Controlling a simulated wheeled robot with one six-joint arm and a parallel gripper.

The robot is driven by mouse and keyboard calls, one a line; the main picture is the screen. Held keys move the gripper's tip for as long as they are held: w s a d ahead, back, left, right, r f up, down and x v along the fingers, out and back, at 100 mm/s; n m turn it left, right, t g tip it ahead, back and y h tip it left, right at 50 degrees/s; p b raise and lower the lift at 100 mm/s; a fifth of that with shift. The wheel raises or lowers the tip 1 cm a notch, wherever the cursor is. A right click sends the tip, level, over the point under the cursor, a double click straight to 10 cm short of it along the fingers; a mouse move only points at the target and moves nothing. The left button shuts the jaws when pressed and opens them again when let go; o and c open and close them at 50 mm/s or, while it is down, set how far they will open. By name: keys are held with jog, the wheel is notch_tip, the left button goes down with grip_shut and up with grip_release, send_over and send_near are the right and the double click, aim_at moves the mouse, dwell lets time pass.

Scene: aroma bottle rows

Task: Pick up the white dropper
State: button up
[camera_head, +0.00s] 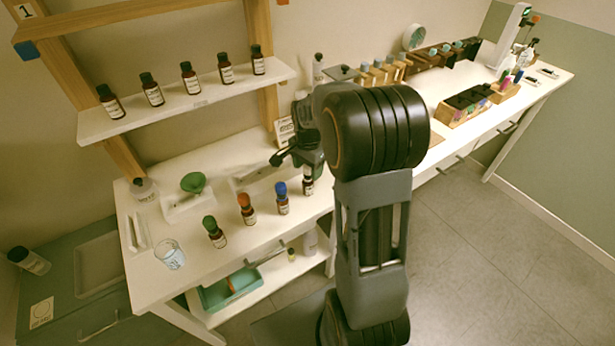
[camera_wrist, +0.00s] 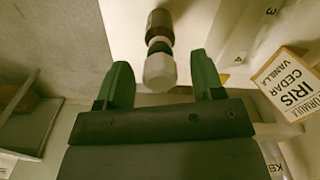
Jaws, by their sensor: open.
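The white dropper (camera_wrist: 160,71) shows in the wrist view as a pale faceted cap on a dark brown bottle (camera_wrist: 160,22). It lies between the two green fingers of my gripper (camera_wrist: 162,78), with a gap on each side. My gripper is open and holds nothing. In the head view my gripper (camera_head: 283,156) is above the front of the bench, close to the rightmost bottle (camera_head: 308,187) of the front row. That bottle's top is largely hidden by my gripper and arm.
Bottles with green (camera_head: 210,223), orange (camera_head: 244,201) and blue (camera_head: 280,189) droppers stand to the left in the same row. A glass beaker (camera_head: 170,254) is at the front left. A green funnel (camera_head: 193,183) is behind. A label card (camera_wrist: 289,83) stands right in the wrist view.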

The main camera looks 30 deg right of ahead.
jog(key=shift+f, duration=1.15)
jog(key=c, duration=0.7)
